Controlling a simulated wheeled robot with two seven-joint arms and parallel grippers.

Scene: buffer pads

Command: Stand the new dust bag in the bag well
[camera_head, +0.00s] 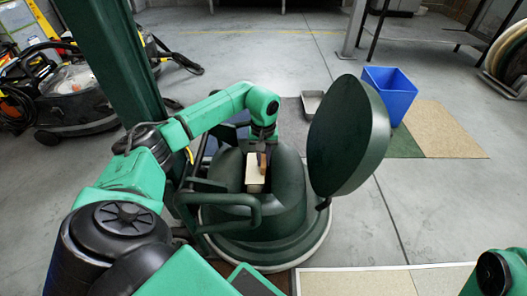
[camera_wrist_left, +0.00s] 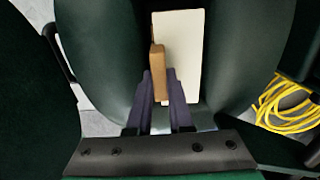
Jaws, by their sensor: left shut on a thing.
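My left gripper (camera_head: 263,143) points down into the open bag well of the dark green machine (camera_head: 292,205). It is shut on the tan edge piece of the dust bag, and its dark fingers (camera_wrist_left: 160,85) show in the left wrist view. The dust bag (camera_head: 254,183) is pale cream and sits between the rounded green walls of the well; it also shows in the left wrist view (camera_wrist_left: 184,50). I cannot tell whether its lower end touches the well floor. The round green lid (camera_head: 347,135) stands open at the right. My right gripper is out of view.
A blue bin (camera_head: 388,95) and a small grey tray (camera_head: 311,103) stand behind the lid. A green bar handle (camera_head: 238,203) is in front of the well. A yellow cord (camera_wrist_left: 287,105) lies coiled at the right of the wrist view. Vacuum machines (camera_head: 75,100) stand at the far left.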

